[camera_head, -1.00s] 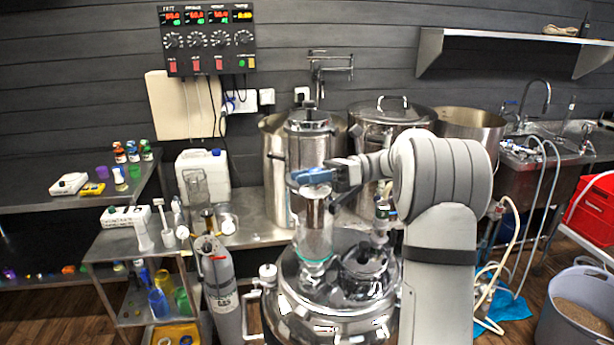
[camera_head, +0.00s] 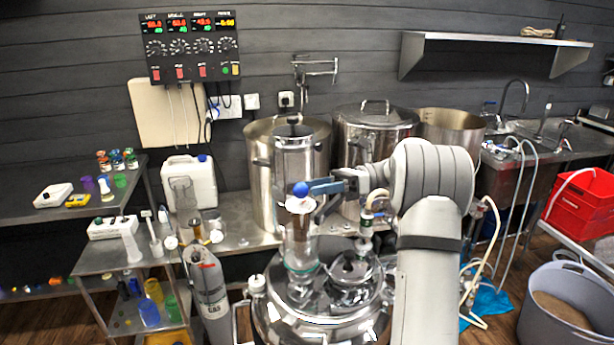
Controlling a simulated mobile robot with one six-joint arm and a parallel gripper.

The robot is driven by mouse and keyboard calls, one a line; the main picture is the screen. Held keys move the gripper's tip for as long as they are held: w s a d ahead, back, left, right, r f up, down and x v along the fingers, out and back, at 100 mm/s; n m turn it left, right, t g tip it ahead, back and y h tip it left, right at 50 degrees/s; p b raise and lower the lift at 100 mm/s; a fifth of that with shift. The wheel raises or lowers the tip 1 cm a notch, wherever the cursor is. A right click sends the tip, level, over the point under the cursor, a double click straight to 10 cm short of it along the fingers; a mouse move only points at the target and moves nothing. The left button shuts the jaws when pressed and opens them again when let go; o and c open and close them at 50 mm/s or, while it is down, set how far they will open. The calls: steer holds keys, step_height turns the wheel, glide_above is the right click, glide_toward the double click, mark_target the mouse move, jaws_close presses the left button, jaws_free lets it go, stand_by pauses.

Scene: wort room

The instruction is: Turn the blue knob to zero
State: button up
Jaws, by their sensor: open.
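A round blue knob (camera_head: 300,189) shows at the top of a clear glass column (camera_head: 300,238) on a shiny steel vessel (camera_head: 318,318). My gripper (camera_head: 314,197) comes in from the right, beside the knob. Its jaws are open, and one blue finger lies close to the knob's right side. I cannot tell whether the finger touches the knob. No scale or zero mark can be made out on the knob.
A control panel (camera_head: 191,47) with dials hangs on the wall. Tall steel pots (camera_head: 373,125) stand behind my arm. A grey gas cylinder (camera_head: 209,292) and a shelf cart (camera_head: 100,258) stand to the left. A grey tub (camera_head: 570,325) is at the lower right.

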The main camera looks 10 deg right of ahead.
steer(key=d+p, duration=0.1)
steer(key=p, duration=0.1)
steer(key=shift+d+p, duration=0.2)
steer(key=shift+p, duration=0.1)
steer(key=shift+c, duration=0.2)
